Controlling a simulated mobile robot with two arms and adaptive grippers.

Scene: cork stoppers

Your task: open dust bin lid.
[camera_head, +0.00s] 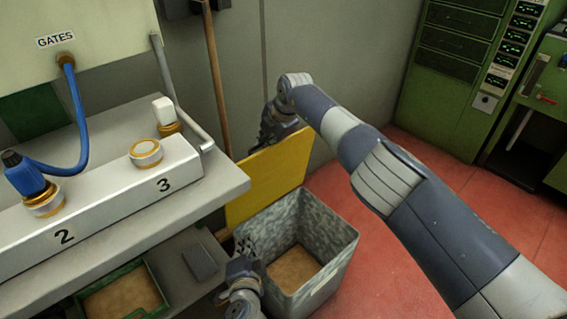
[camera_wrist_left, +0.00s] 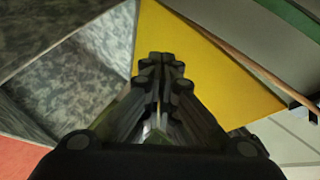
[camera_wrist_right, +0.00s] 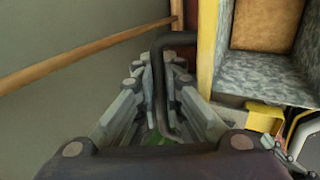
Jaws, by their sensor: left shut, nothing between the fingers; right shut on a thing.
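The dust bin (camera_head: 337,272) is a grey mottled square bin on the red floor, open at the top, with a brown bottom inside. Its yellow lid (camera_head: 268,178) stands raised, roughly upright, at the bin's back edge. My right gripper (camera_head: 273,128) is behind the lid's upper part. In the right wrist view it is shut on the lid's black bar handle (camera_wrist_right: 162,85). My left gripper (camera_head: 244,262) is at the bin's left rim. In the left wrist view its fingers (camera_wrist_left: 161,65) are shut and empty, with the bin wall (camera_wrist_left: 70,80) and lid (camera_wrist_left: 200,60) beyond.
A grey bench (camera_head: 217,190) with blue-hosed fittings stands at the left, and a green-edged tray (camera_head: 152,290) sits below it. A brown pole (camera_head: 217,85) leans by the wall. Green cabinets (camera_head: 455,70) stand at the back right. Red floor (camera_head: 345,192) is clear right of the bin.

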